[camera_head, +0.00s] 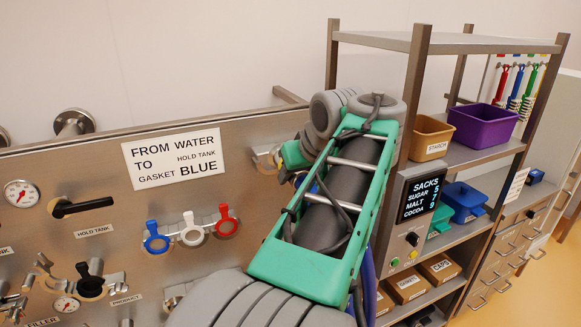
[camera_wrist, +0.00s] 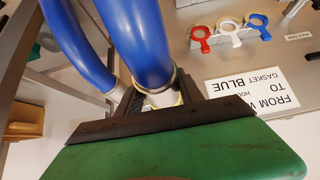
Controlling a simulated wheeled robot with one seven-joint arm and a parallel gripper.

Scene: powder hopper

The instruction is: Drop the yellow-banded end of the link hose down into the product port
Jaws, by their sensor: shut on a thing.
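The blue link hose (camera_wrist: 135,40) fills the upper left of the wrist view. My gripper (camera_wrist: 155,98) is shut on its pale end, where a thin yellowish edge shows. A second blue length with a pale cuff runs to its left. In the head view a strip of blue hose (camera_head: 368,270) shows right of my green arm, which hides most of the gripper and the held end. A PRODUCT label (camera_head: 126,301) is low on the steel panel, beside a fitting with a black handle (camera_head: 90,278). I cannot see clearly into the product port.
Red, white and blue gasket rings (camera_head: 191,233) hang on the panel below a sign (camera_head: 174,158) reading "FROM WATER TO GASKET BLUE". A gauge (camera_head: 20,193) and a black HOLD TANK handle (camera_head: 82,207) are at left. A shelf rack (camera_head: 470,150) with bins stands close at right.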

